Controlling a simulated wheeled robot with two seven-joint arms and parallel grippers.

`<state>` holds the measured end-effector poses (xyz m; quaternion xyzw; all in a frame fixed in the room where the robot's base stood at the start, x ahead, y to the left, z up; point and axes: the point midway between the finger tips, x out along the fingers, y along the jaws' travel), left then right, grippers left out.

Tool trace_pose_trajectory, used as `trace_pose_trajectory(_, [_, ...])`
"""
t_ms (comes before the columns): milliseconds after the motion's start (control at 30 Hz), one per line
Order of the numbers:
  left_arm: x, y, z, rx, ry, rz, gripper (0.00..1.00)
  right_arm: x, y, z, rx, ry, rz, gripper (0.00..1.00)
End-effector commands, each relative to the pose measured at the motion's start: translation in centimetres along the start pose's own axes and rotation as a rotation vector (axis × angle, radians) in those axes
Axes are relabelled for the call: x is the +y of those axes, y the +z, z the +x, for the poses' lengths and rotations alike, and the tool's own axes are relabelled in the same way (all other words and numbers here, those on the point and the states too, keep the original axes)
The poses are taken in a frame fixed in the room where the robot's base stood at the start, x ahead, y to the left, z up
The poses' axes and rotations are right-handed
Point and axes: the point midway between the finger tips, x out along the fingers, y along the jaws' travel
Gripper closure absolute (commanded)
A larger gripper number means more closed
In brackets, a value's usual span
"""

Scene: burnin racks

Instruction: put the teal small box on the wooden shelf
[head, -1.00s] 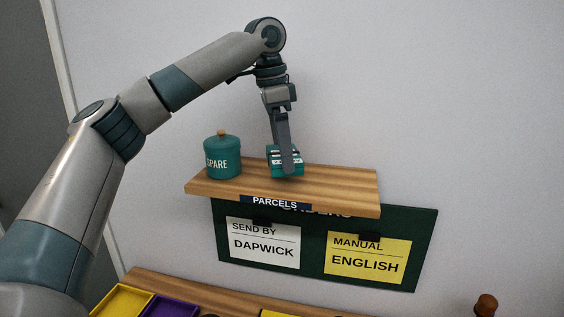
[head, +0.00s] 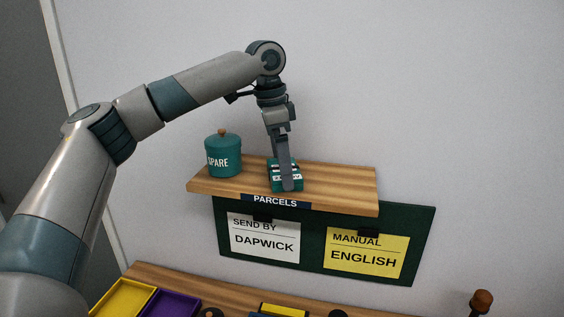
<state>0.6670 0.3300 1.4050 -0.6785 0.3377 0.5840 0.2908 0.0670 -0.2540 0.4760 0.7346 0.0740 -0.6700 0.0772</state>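The teal small box (head: 295,184) is at the wooden shelf (head: 340,187), right of the lidded jar and behind the PARCELS label. My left gripper (head: 283,172) reaches down over the box from above, one finger across its near side and the other mostly hidden behind it. The gripper looks shut on the box. The box's underside appears at the shelf's top, but I cannot tell whether it touches. My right gripper is not in view.
A teal SPARE jar (head: 223,157) stands on the shelf's left part. The shelf's right part is clear. Below hangs a green board (head: 312,250) with two notes. A lower wooden surface (head: 185,283) carries a yellow tray (head: 124,298) and a purple tray (head: 171,305).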

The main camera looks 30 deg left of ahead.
Motion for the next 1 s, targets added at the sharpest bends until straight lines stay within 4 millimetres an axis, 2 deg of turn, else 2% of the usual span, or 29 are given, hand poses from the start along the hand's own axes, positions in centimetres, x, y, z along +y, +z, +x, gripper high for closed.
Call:
trace_pose_trajectory(200, [0.0,-0.1,-0.3,0.001,-0.001,0.000,0.00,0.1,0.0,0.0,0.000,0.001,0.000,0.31])
trace_pose_trajectory(367, [0.0,-0.1,-1.3,0.002,-0.001,0.000,0.00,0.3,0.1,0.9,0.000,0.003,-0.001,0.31])
trace_pose_trajectory(567, [0.0,-0.1,-4.2,0.004,-0.001,0.000,0.00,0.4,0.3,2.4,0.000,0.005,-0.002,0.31])
trace_pose_trajectory(733, [0.1,-0.1,-7.5,0.004,-0.001,0.000,0.00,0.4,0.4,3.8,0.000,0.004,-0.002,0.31])
trace_pose_trajectory(900, [0.0,-0.1,-10.6,0.001,-0.002,-0.001,0.00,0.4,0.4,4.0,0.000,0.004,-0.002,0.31])
trace_pose_trajectory(1000, [0.0,-0.1,-11.5,0.000,-0.001,0.001,0.00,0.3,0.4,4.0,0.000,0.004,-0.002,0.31])
